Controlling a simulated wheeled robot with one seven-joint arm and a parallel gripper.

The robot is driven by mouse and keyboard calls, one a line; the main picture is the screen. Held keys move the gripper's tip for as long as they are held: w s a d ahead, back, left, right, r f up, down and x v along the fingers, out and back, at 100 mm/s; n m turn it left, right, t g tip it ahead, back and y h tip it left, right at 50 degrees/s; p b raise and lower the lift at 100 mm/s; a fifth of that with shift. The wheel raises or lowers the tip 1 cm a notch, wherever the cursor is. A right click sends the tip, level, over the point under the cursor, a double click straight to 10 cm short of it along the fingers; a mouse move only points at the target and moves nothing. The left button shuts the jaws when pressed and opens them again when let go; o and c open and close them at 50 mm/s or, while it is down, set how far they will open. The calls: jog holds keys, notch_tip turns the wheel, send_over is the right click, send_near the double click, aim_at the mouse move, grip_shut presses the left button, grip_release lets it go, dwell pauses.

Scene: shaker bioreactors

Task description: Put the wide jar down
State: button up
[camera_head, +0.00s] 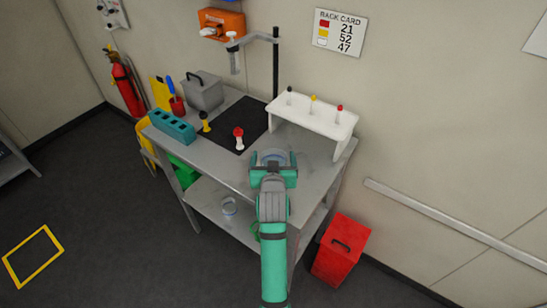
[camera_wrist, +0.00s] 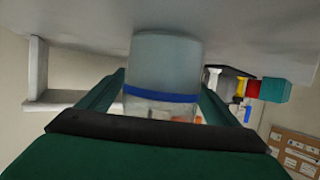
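The wide jar (camera_wrist: 166,62) is a pale, translucent cylinder with a blue band. It sits between the two green fingers in the wrist view, and its pale top shows in the head view (camera_head: 272,156). My gripper (camera_head: 273,171) is shut on the wide jar, with a finger against each side. The jar is over the front right part of the grey bench top (camera_head: 222,163). In the wrist view its far end meets the grey surface in the picture. I cannot tell whether it touches the bench or is slightly above it.
A white rack (camera_head: 312,118) with several small-topped pieces stands behind the jar. A black mat (camera_head: 228,124) bears a red-and-white piece (camera_head: 239,139) and a yellow one (camera_head: 205,122). A teal block (camera_head: 171,127) is at left. Bare bench lies left of my gripper. A red bin (camera_head: 341,249) stands on the floor.

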jog(key=shift+r, duration=0.1)
jog(key=shift+s+r, duration=0.1)
jog(key=shift+s, duration=0.15)
jog(key=v, duration=1.1)
jog(key=shift+s+r, duration=0.1)
jog(key=shift+s, duration=0.15)
